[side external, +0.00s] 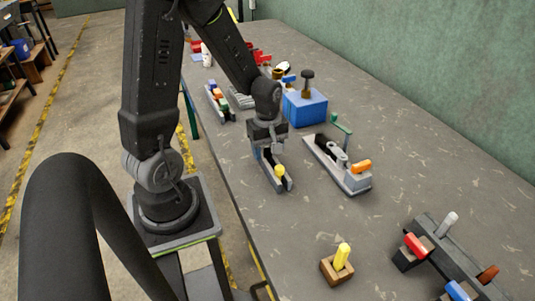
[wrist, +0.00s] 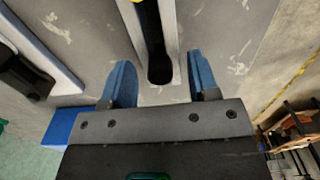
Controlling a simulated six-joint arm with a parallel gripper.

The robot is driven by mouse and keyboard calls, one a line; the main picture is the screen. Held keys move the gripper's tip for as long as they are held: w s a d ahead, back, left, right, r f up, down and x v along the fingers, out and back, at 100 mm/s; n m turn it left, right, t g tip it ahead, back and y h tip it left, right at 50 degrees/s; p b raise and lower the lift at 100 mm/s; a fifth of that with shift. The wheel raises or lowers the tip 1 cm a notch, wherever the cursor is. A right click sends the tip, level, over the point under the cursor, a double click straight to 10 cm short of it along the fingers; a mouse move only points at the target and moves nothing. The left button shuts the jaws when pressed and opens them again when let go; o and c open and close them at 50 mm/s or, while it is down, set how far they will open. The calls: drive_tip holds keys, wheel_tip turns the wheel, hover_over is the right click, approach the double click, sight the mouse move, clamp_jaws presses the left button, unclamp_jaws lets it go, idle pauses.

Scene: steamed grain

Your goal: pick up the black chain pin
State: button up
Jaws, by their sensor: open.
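My gripper (side external: 268,147) points down over the far end of a narrow grey fixture (side external: 265,179). In the wrist view its blue fingers (wrist: 160,82) are apart, one on each side of that fixture's end. A long black, round-ended piece (wrist: 158,70) lies between the fixture's two pale rails (wrist: 173,35). It looks like the black chain pin, but I cannot tell for certain. In the side view it is mostly hidden by my gripper. A yellow-topped piece (side external: 281,171) stands at the fixture's near end. I cannot tell whether the fingers touch anything.
A second grey fixture (side external: 353,185) with black, green and orange parts stands to the right. A blue box (side external: 305,108) with a dark knob (side external: 307,84) stands behind. A wooden block (side external: 337,270) with a yellow peg is at the front. The table between them is clear.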

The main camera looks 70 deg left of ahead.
drive_tip(key=shift+c, duration=0.3)
clamp_jaws()
drive_tip(key=shift+r, duration=0.1)
